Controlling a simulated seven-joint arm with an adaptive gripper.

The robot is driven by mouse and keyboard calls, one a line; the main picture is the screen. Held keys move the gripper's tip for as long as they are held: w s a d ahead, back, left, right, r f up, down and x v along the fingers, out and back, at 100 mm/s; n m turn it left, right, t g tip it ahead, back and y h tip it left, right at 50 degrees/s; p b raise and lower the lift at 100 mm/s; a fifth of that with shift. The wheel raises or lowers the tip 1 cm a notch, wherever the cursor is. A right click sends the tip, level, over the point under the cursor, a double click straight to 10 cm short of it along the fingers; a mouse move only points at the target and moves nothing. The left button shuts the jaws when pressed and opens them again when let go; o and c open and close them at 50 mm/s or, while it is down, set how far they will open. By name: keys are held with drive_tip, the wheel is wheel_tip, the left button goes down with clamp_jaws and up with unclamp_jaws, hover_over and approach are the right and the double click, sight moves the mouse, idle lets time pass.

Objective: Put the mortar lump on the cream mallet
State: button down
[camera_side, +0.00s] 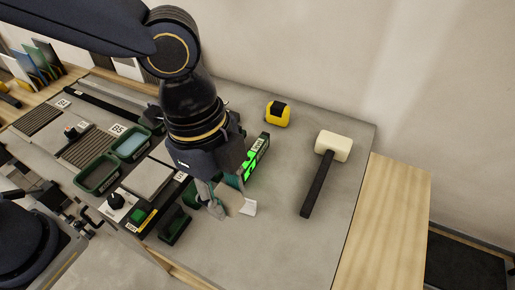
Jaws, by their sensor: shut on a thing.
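The cream mallet (334,146) lies on the grey worktop at the right, its pale head toward the back and its dark handle pointing to the front left. My gripper (226,202) is low over the middle of the worktop, to the left of the mallet and well apart from it. Its fingers are shut on a grey-beige lump (234,201), which looks like the mortar lump. The fingers hide part of it, and I cannot tell whether it touches the worktop. A small white piece (249,208) shows right beside it.
A level with a lit green display (256,157) lies just behind my gripper. A yellow tape measure (278,113) stands farther back. Green trays (97,174), tiles and a dark green holder (174,226) crowd the left. The worktop around the mallet is clear.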

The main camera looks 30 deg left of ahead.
drive_tip(key=w+d, duration=0.2)
drive_tip(key=w, duration=0.3)
hover_over(312, 200)
drive_tip(key=shift+n, duration=0.4)
drive_tip(key=f, duration=1.1)
drive_tip(key=shift+s+a, duration=0.2)
drive_tip(key=shift+a, duration=0.2)
drive_tip(key=shift+w+d+f, duration=0.1)
drive_tip(key=shift+f, duration=0.05)
drive_tip(key=shift+w+d+f, duration=0.1)
drive_tip(key=shift+f, duration=1.5)
drive_tip(key=shift+f, duration=0.15)
drive_tip(key=c, duration=0.7)
unclamp_jaws()
